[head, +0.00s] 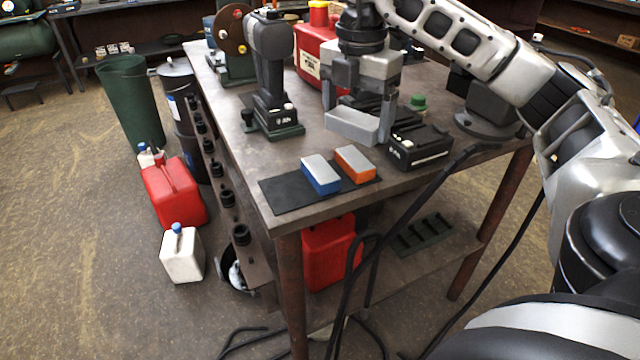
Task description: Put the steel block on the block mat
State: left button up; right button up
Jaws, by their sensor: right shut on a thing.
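The black block mat (285,198) lies flat at the near corner of the workbench. A blue block with a grey top (320,175) and an orange block with a grey top (355,164) rest side by side on it. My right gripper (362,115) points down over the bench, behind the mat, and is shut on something. My left gripper is not in view.
A black battery-like unit (420,148) stands right of the gripper. A dark cordless tool (270,75) stands to the left, with a red can (312,52) behind. A green-capped item (418,103) is nearby. The mat's left part is bare.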

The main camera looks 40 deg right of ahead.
jog(key=m, duration=0.1)
jog(key=d+m, duration=0.1)
jog(key=m, duration=0.2)
jog(key=shift+s+d+r, duration=0.2)
jog(key=shift+r, duration=0.15)
jog(key=w+a+f, duration=0.4)
jog(key=w+a, duration=0.1)
jog(key=a, duration=0.2)
send_over(283, 191)
jog(key=shift+m, duration=0.4)
jog(key=f, duration=0.4)
jog(key=shift+s+d+f, duration=0.2)
jog(key=shift+s+d, duration=0.2)
jog(key=shift+w+a+f, duration=0.2)
jog(key=shift+a+f, duration=0.1)
jog(key=shift+f, duration=0.15)
jog(key=shift+w+a+f+p, duration=0.15)
jog(key=shift+f+p, duration=0.15)
jog(key=shift+f, duration=1.5)
